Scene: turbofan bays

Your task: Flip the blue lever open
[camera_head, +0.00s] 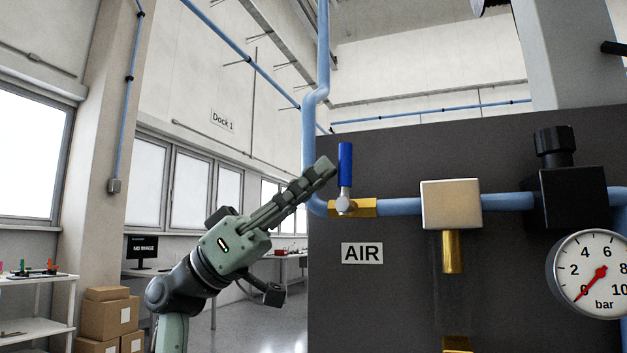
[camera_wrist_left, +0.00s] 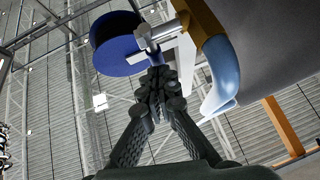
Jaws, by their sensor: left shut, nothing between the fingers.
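The blue lever (camera_head: 345,165) stands upright on a brass valve (camera_head: 352,207) in the light-blue air pipe, square to the pipe's run. My left gripper (camera_head: 325,168) is shut and empty, with its fingertips just left of the lever in the head view. My right gripper is not in view.
A dark panel carries an AIR label (camera_head: 362,253), a pale metal block (camera_head: 451,204), a black regulator (camera_head: 567,190) and a pressure gauge (camera_head: 590,273) with its needle near 0. A vertical pipe (camera_head: 309,140) runs close behind my fingers. Cardboard boxes (camera_head: 108,315) stand at the lower left.

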